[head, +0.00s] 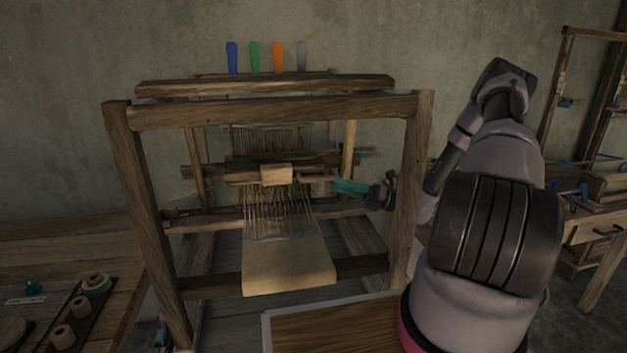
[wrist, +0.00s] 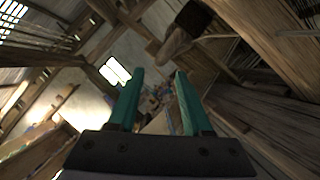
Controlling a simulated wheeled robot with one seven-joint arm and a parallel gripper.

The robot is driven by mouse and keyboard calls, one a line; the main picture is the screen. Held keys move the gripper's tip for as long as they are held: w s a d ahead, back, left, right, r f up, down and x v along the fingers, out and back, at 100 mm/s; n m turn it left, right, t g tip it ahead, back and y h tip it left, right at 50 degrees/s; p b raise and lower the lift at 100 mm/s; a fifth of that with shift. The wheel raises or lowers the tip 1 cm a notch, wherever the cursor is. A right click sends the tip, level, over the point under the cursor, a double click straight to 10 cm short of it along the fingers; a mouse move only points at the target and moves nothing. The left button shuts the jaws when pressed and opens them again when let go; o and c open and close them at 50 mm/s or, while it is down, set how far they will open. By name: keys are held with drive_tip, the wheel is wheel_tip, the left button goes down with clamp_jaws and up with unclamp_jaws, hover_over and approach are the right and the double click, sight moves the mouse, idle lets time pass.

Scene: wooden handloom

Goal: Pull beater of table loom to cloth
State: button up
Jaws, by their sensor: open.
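The wooden table loom stands in the middle of the head view. Its beater (head: 238,174) is a dark horizontal bar behind the front frame, with a paler wooden block (head: 276,174) at its middle. Warp threads run from it down to the tan cloth (head: 288,262), with a visible gap between. My gripper (head: 336,187), with teal fingers, is inside the frame, right of the block and slightly lower, pointing left. It is open and apart from the block. In the wrist view, my gripper (wrist: 158,74) has nothing between its fingers; which loom parts lie beyond is hard to tell.
The loom's right front post (head: 412,180) stands close to my wrist, and the top front beam (head: 270,111) crosses above. Several coloured handles (head: 255,58) stand on top. A side table with spools (head: 62,337) is at lower left. Another wooden frame (head: 550,100) stands at right.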

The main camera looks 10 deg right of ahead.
sight(317, 179)
drive_tip(key=x, duration=0.7)
drive_tip(key=shift+w+a+r, duration=0.1)
drive_tip(key=shift+a, duration=0.25)
clamp_jaws()
idle(1.1)
